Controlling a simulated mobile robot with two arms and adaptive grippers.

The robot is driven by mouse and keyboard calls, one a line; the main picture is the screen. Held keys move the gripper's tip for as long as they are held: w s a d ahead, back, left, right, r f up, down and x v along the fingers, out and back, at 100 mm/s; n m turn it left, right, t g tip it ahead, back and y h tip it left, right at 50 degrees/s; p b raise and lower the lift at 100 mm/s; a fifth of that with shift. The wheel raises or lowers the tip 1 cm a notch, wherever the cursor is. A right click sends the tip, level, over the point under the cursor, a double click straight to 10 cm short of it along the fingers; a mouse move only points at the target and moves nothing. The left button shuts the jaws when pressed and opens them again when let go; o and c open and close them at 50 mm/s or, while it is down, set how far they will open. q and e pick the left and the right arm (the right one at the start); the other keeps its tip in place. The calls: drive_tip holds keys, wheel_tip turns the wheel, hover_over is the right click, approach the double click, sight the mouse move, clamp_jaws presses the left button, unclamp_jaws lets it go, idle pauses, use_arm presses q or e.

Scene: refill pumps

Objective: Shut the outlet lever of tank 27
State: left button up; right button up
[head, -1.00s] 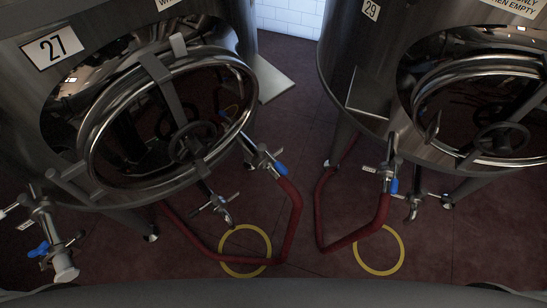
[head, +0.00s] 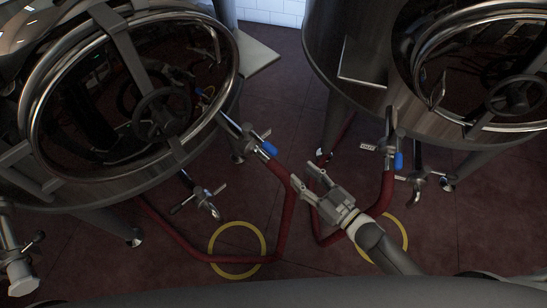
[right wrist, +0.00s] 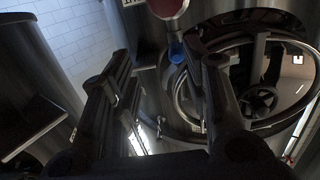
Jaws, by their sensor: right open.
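Tank 27 (head: 100,185) is the steel tank at the left of the head view; its number plate is out of this frame. Its outlet valve (head: 243,133) sticks out at the lower right, with a blue part (head: 268,149) where the red hose joins. The exact lever angle is too small to tell. My right gripper (head: 306,175) is open and empty, to the right of and below that valve, apart from it, over the red hose in the picture. In the right wrist view, a blue part (right wrist: 176,50) shows beyond and between the open fingers. My left gripper is not in view.
A second tank (head: 365,100) stands at the right with its own blue-marked valve (head: 398,161) and hose. Red hoses (head: 285,220) run over the dark red floor near yellow rings (head: 237,276). Another valve (head: 20,275) is at the lower left. Clear floor (head: 285,95) lies between the tanks.

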sight(277, 154)
drive_tip(key=shift+n+y, duration=0.3)
drive_tip(key=shift+y, duration=0.3)
drive_tip(key=x, duration=0.3)
drive_tip(key=r+x, duration=0.1)
drive_tip(key=x, duration=0.3)
drive_tip(key=s+a+r+x, duration=0.1)
drive_tip(key=x, duration=0.3)
drive_tip(key=shift+w+a+r, duration=0.1)
drive_tip(key=shift+w+a, duration=0.05)
drive_tip(key=shift+w, duration=0.1)
drive_tip(key=shift+c, duration=0.3)
clamp_jaws()
